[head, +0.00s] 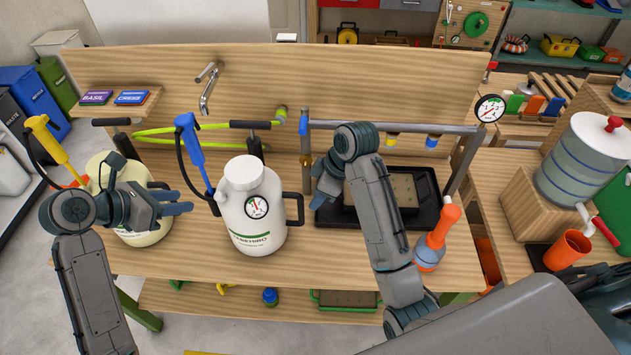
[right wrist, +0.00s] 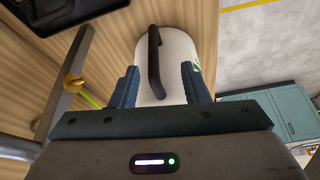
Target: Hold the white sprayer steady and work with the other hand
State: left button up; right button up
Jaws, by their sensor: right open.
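The white sprayer (head: 240,205) stands upright on the wooden bench in the head view, with a round gauge, a black handle (head: 293,208) on its right and a blue spray wand (head: 190,140) at its left. My right gripper (head: 320,185) is open to the right of that handle. In the right wrist view, the white sprayer (right wrist: 182,55) and its handle (right wrist: 155,60) lie ahead between the spread fingers, with no clear contact. My left gripper (head: 178,203) is left of the white sprayer, in front of a cream sprayer (head: 145,232); its finger gap is unclear.
The cream sprayer has a yellow wand (head: 50,140). A black tray (head: 425,210) and an orange-necked bottle (head: 432,250) are right of my right gripper. A metal frame with a gauge (head: 490,108) stands behind. The bench front before the white sprayer is clear.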

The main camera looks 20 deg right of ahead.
aim_at(216, 197)
jog(key=shift+t, duration=0.3)
jog(key=x, duration=0.3)
jog(key=w+x, duration=0.1)
jog(key=x, duration=0.2)
jog(key=a+x, duration=0.1)
jog(key=x, duration=0.2)
jog(key=shift+w+r, duration=0.25)
jog(key=shift+w, duration=0.15)
grip_shut()
pick_arm(q)
jog(key=shift+o, duration=0.4)
dwell(0.5)
jog(key=shift+m+g, duration=0.4)
jog(key=shift+m, duration=0.5)
jog(key=shift+w+x, duration=0.15)
jog(key=shift+x, duration=2.5)
jog(key=shift+w+x, duration=0.2)
jog(key=shift+x, duration=2.4)
jog(key=shift+r, duration=0.15)
jog(key=shift+c, duration=0.2)
